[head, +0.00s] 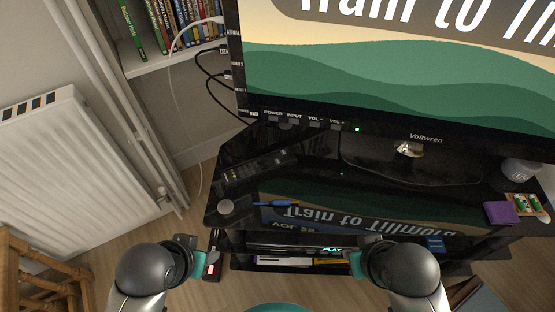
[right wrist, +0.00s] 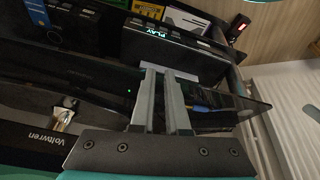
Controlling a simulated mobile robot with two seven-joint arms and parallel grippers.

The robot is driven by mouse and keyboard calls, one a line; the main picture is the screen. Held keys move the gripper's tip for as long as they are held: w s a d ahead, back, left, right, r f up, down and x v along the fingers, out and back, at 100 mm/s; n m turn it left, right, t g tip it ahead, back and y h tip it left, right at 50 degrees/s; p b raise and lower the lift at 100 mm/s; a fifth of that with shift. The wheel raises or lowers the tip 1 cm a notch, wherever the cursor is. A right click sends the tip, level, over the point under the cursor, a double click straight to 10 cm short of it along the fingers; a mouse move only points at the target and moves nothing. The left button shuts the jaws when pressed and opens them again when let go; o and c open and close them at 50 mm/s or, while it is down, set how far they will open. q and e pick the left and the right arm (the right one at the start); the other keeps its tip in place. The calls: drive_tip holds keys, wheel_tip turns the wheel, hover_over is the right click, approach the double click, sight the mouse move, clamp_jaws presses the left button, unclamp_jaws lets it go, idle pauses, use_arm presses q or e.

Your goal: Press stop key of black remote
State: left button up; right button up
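A long black remote (head: 258,164) lies on the glossy black top of the TV stand, left of the TV's foot. Its keys are too small to read. My left gripper (head: 208,262) is low at the stand's front left corner, apart from the remote; its fingers are hard to make out. My right gripper (head: 352,262) is in front of the stand, to the right of and nearer than the remote. In the right wrist view its two grey fingers (right wrist: 163,75) look close together with nothing between them.
A TV (head: 400,60) stands at the back of the stand. A radiator (head: 70,165) is at left. A lit device (right wrist: 160,33) sits below the top.

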clamp_jaws()
idle(1.1)
use_arm(q)
drive_tip(key=shift+f, duration=0.1)
